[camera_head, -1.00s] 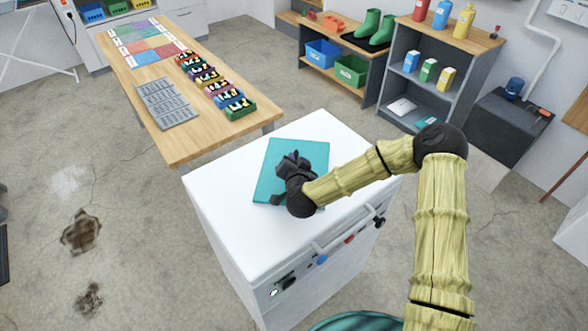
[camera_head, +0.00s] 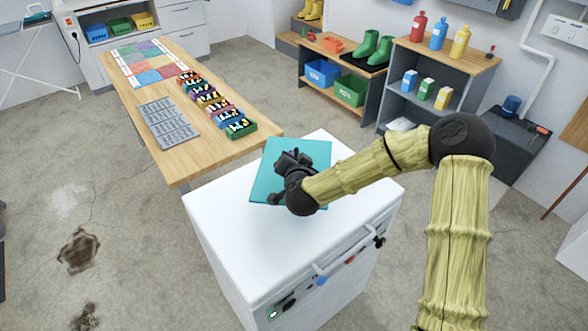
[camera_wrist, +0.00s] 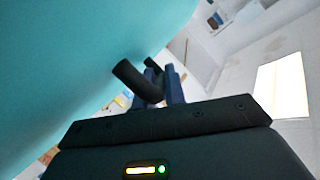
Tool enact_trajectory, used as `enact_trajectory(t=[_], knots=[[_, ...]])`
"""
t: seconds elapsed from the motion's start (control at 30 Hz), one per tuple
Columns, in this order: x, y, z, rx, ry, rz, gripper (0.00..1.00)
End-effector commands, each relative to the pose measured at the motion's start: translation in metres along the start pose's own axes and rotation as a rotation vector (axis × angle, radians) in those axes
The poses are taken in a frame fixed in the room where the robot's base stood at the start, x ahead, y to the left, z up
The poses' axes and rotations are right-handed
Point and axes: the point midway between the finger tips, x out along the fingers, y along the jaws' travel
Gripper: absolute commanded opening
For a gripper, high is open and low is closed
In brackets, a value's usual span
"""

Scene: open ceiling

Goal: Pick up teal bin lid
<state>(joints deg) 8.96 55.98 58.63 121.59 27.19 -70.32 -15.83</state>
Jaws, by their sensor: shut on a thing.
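The teal bin lid (camera_head: 310,152) is a flat square plate over the white cabinet (camera_head: 225,215), and its far edge overlaps the cabinet's back edge in the head view. It appears raised off the top, though the gap is hard to see. My gripper (camera_head: 290,160) is at the lid's middle and hides part of it. In the wrist view, the lid's teal face (camera_wrist: 80,60) fills the left side. A dark tube-like handle (camera_wrist: 137,80) stands at my gripper's blue fingers (camera_wrist: 160,85), which are shut on it.
The cabinet's front has a rail and knobs. A grey shelf (camera_head: 440,80) with bottles and cartons is at the back right.

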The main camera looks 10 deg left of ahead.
Motion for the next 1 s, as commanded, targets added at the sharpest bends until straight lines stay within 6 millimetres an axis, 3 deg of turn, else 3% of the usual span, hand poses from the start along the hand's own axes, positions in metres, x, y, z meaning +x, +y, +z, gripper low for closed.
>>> enact_trajectory(t=[0.13, 0.77, 0.87, 1.0], knots=[[-0.003, -0.006, -0.008, 0.0, 0.001, 0.0, 0.0], [-0.003, -0.006, -0.01, 0.002, 0.003, 0.004, 0.0], [-0.003, -0.004, -0.019, 0.011, 0.019, 0.027, 0.0], [0.0, 0.006, -0.047, 0.043, 0.077, 0.107, 0.0]])
